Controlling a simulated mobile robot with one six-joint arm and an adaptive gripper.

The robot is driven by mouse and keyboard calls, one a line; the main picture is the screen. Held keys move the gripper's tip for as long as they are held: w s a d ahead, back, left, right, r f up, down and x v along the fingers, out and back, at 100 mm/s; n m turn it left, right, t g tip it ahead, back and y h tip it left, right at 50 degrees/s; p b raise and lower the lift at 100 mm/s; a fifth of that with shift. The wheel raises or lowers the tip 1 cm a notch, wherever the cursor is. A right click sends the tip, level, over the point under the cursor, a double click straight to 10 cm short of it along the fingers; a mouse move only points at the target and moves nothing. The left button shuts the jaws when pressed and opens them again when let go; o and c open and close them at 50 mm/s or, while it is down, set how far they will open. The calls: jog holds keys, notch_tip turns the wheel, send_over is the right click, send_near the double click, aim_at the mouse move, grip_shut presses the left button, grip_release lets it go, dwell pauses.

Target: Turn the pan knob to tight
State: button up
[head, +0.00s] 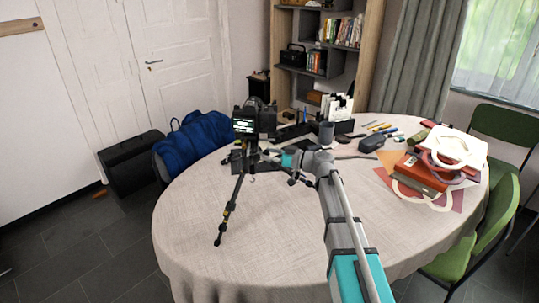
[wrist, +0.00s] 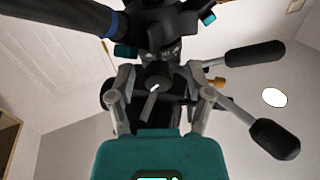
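The tripod (head: 229,208) stands on the table with a camera (head: 255,120) on top, its screen lit. My gripper (head: 273,156) is at the tripod's head, just below the camera; its fingertips are too small to make out there. In the wrist view I look up at the dark tripod head. A small black knob (wrist: 157,80) with a white mark sits between the two grey fingers of my gripper (wrist: 160,70). The fingers are apart, one on each side of the knob, with a visible gap. Whether either touches it is unclear.
Two black handles (wrist: 256,53) (wrist: 274,138) stick out to the right of the tripod head, close to my right finger. A dark tripod leg (wrist: 62,14) crosses the upper left. Books (head: 420,173) and a dark case (head: 371,143) lie on the table's right; its front (head: 260,255) is clear.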

jog(key=shift+d, duration=0.15)
jog(key=v, duration=1.1)
jog(key=shift+d, duration=0.35)
jog(key=shift+s, duration=0.15)
jog(key=shift+s+d+r+n, duration=0.1)
jog(key=shift+d+n, duration=0.25)
jog(key=shift+n, duration=0.55)
jog(key=shift+s+d+n, duration=0.1)
jog(key=shift+d+n, duration=0.2)
jog(key=shift+n, duration=0.6)
jog(key=shift+a, duration=0.15)
jog(key=x, duration=1.3)
jog(key=shift+w+a, duration=0.2)
jog(key=shift+a, duration=0.1)
grip_shut()
